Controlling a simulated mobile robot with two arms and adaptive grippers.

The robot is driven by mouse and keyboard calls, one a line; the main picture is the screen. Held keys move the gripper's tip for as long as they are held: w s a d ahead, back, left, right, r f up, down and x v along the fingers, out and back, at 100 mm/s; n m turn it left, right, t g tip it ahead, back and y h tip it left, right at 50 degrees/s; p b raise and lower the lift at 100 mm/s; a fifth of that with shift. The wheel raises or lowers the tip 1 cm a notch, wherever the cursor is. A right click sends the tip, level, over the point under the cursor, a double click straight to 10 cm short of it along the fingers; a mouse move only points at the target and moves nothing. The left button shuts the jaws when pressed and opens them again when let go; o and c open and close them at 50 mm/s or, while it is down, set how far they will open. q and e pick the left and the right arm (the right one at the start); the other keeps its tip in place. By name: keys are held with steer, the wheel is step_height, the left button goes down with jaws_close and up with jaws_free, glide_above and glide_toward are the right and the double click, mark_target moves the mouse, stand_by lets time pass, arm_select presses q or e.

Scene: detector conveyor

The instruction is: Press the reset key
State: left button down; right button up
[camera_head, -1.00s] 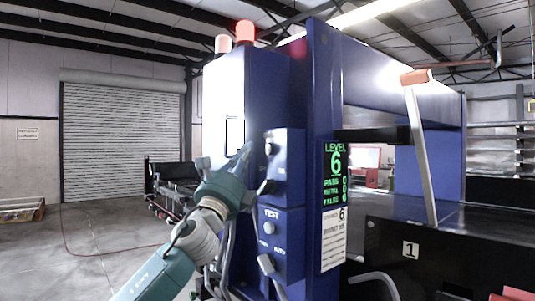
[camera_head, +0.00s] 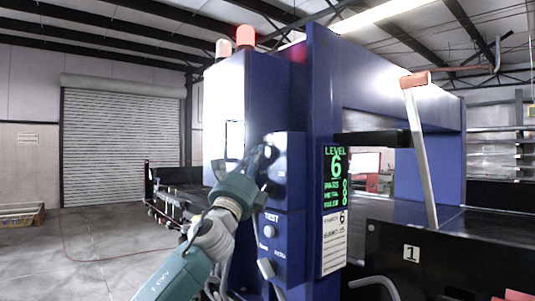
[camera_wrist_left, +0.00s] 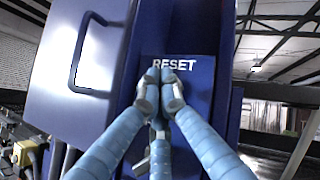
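The blue panel marked RESET (camera_wrist_left: 196,66) is straight ahead in the left wrist view. In the head view this upper panel (camera_head: 291,150) is on the front of the blue detector cabinet. My left gripper (camera_head: 264,158) is in front of it. In the left wrist view the fingertips of my left gripper (camera_wrist_left: 160,76) are together just below the RESET lettering, with nothing seen between them. The reset key is hidden behind the fingers. Whether the tips touch it cannot be told. My right gripper is not in view.
A lower panel marked TEST (camera_head: 284,245) has a round button and a selector lever. A green display (camera_head: 335,178) reads LEVEL 6. A conveyor with a black side (camera_head: 440,262) is at the right. Open floor lies at the left.

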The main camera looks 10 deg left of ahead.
arm_select(q)
steer(key=shift+w+d, duration=0.1)
stand_by(0.8)
steer(key=shift+w+d, duration=0.2)
steer(key=shift+w, duration=0.05)
steer(key=shift+w+d+b, duration=0.25)
steer(key=shift+w+b, duration=0.1)
stand_by(1.0)
steer(key=shift+s, duration=0.1)
steer(key=shift+s+a+p, duration=0.55)
steer(key=shift+s, duration=0.05)
steer(key=s+a+p, duration=0.1)
steer(key=s, duration=0.1)
steer(key=s+a+p, duration=0.1)
steer(key=s+a, duration=0.1)
stand_by(0.6)
